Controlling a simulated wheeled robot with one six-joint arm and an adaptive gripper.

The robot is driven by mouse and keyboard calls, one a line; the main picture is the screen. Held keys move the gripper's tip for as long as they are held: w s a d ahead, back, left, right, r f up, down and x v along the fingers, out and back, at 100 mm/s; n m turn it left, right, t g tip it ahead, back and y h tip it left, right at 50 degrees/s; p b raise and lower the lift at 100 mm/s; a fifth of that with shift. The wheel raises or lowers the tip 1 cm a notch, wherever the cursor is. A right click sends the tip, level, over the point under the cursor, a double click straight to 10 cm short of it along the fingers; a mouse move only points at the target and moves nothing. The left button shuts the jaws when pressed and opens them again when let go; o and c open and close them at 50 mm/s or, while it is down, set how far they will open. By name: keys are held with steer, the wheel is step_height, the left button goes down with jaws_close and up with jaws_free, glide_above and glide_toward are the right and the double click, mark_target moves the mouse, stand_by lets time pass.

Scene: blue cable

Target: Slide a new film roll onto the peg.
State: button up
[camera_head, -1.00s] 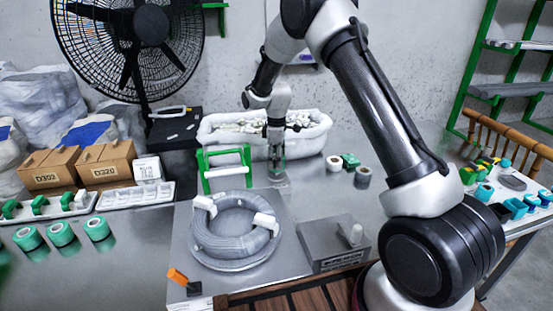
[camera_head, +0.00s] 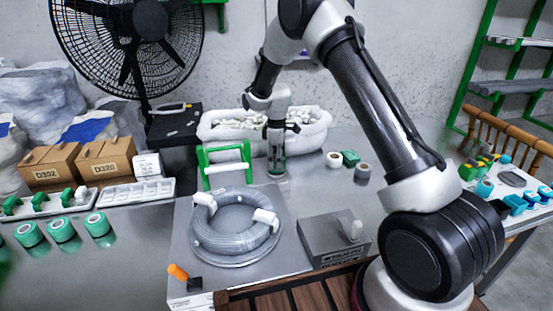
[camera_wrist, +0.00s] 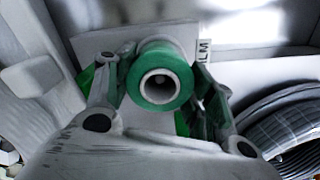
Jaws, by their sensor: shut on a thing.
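My gripper (camera_head: 276,165) points down over the table, just right of the green frame. In the wrist view a green film roll (camera_wrist: 181,84) with a hollow pale core sits between my two fingers (camera_wrist: 160,95), and they are shut on it. In the head view the roll is mostly hidden by the fingers. A grey box (camera_head: 325,243) with a short pale peg-like post (camera_head: 354,230) is nearer the front. I cannot tell which part is the task's peg.
A grey cable coil (camera_head: 210,240) with white wraps lies in front of the green frame. A white bin (camera_head: 315,135) stands behind my gripper. Several green rolls (camera_head: 62,230) stand at left. A fan (camera_head: 125,40) is at the back.

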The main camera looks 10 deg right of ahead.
steer(key=o, duration=1.4)
steer(key=shift+c, duration=0.2)
steer(key=shift+r, duration=3.5)
